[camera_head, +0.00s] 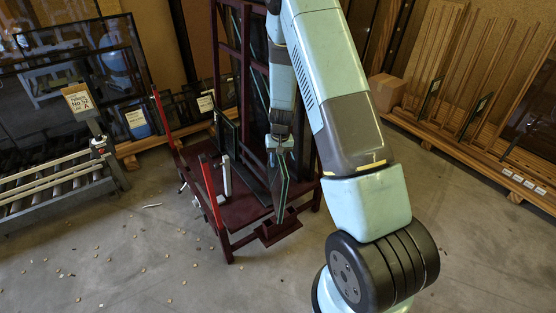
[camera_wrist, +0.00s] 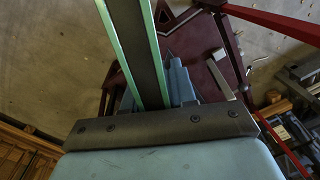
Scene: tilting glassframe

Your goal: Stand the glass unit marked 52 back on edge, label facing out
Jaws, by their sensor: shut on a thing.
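My gripper (camera_head: 279,146) is shut on the top of a glass unit (camera_head: 281,188), which hangs nearly upright, slightly tilted, in front of the dark red tilting frame (camera_head: 238,212). In the wrist view the glass unit (camera_wrist: 137,40) shows as two green edges with a dark spacer between, running down into my gripper (camera_wrist: 158,95). Its lower end is near a small dark red ledge (camera_head: 279,230) at the frame's front; I cannot tell whether they touch. No label or number shows on the held unit.
Other panes (camera_head: 228,128) lean in the frame beside its red posts (camera_head: 212,192). A wooden rack (camera_head: 480,150) is at right, with a cardboard box (camera_head: 386,92). Small debris dots the open floor.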

